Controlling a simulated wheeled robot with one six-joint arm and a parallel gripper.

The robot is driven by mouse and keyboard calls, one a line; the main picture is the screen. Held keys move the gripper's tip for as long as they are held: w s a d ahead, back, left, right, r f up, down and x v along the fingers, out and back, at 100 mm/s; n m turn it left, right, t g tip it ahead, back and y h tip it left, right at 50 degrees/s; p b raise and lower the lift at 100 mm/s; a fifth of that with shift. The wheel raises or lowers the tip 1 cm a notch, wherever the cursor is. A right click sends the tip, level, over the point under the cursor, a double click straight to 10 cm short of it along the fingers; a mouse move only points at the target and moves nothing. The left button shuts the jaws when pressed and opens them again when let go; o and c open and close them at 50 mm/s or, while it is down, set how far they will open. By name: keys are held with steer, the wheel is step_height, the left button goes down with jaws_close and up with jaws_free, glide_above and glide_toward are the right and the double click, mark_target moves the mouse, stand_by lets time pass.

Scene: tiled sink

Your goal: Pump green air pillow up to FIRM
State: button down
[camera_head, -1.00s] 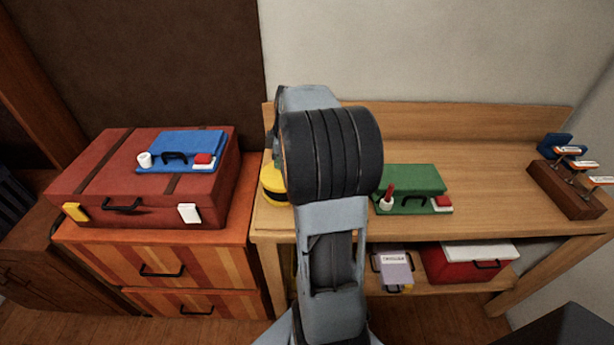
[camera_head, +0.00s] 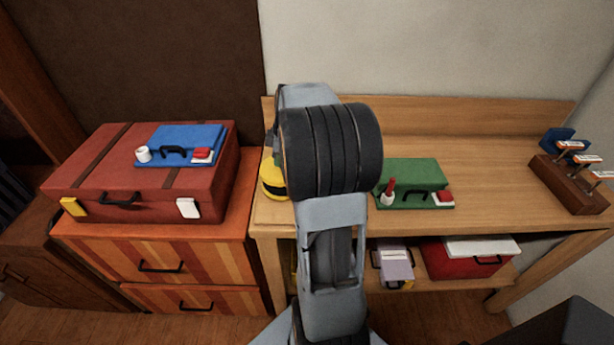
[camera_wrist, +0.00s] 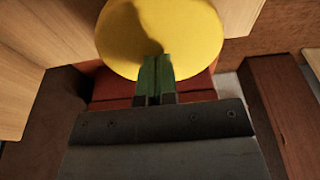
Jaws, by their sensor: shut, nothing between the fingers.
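The green air pillow (camera_head: 415,174) lies on the wooden table, right of my arm. It looks like a flat green block. At its front are a white cup-like valve with a red stick (camera_head: 389,188), a black handle and a red-and-white piece (camera_head: 443,198). A round yellow thing (camera_head: 272,182) stands at the table's left end, partly hidden by my arm. In the wrist view, a yellow round top (camera_wrist: 190,30) lies just beyond my gripper (camera_wrist: 154,62). My gripper's green fingers are together and empty; I cannot tell whether they touch the yellow top.
A red suitcase (camera_head: 85,180) with a blue pillow-like pack (camera_head: 185,138) on it stands on a striped drawer cabinet (camera_head: 215,257) at left. A wooden block with several tagged pegs (camera_head: 567,185) stands at the table's right end. The table between is clear.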

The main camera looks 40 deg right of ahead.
mark_target(282, 171)
steer(key=shift+f+b, duration=0.75)
steer(key=shift+f, duration=0.7)
steer(key=shift+f+b, duration=0.6)
steer(key=shift+r+p, duration=2.1)
steer(key=shift+r, duration=0.7)
steer(key=shift+f+b, duration=1.6)
steer(key=shift+f, duration=0.45)
steer(key=shift+r+p, duration=1.5)
steer(key=shift+r, duration=0.55)
